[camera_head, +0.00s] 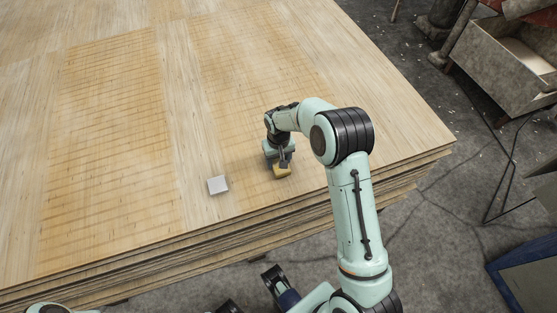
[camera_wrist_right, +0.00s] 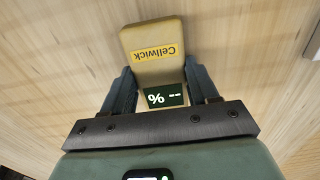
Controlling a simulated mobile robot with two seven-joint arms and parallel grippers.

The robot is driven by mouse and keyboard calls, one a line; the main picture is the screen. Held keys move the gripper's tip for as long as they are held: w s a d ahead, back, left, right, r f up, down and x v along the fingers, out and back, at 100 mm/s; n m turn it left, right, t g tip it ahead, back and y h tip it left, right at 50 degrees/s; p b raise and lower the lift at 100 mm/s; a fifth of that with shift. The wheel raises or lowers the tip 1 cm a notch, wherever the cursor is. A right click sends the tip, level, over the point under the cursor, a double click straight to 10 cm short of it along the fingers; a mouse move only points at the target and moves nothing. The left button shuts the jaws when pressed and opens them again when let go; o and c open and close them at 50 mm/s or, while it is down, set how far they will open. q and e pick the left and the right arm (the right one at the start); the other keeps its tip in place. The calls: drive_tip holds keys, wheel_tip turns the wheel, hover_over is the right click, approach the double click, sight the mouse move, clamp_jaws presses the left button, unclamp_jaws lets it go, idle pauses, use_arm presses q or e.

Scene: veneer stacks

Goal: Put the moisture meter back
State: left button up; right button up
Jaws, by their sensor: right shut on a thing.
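The moisture meter (camera_head: 282,170) is a small yellow device near the front edge of the veneer stack in the head view. In the right wrist view the meter (camera_wrist_right: 154,40) shows a yellow "Cellwick" label and a dark display reading "% --". My right gripper (camera_head: 279,163) is shut on it, with one finger on each side of its body. I cannot tell whether the meter touches the veneer. A small light grey square block (camera_head: 218,185) lies on the veneer to the left of the meter. My left gripper does not clearly show.
The veneer stack (camera_head: 110,215) is wide and mostly bare, with layered edges at the front and right. Beyond its right edge is grey concrete floor (camera_head: 425,235). A worn crate-like box (camera_head: 505,65) stands at upper right, and a dark blue-edged object (camera_head: 525,275) at lower right.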

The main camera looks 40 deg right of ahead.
drive_tip(key=shift+f, duration=0.4)
drive_tip(key=shift+f, duration=0.15)
drive_tip(key=o, duration=1.2)
drive_tip(key=shift+o, duration=0.2)
wheel_tip(320, 180, up, 12)
drive_tip(key=p, duration=0.1)
drive_tip(key=shift+r, duration=0.2)
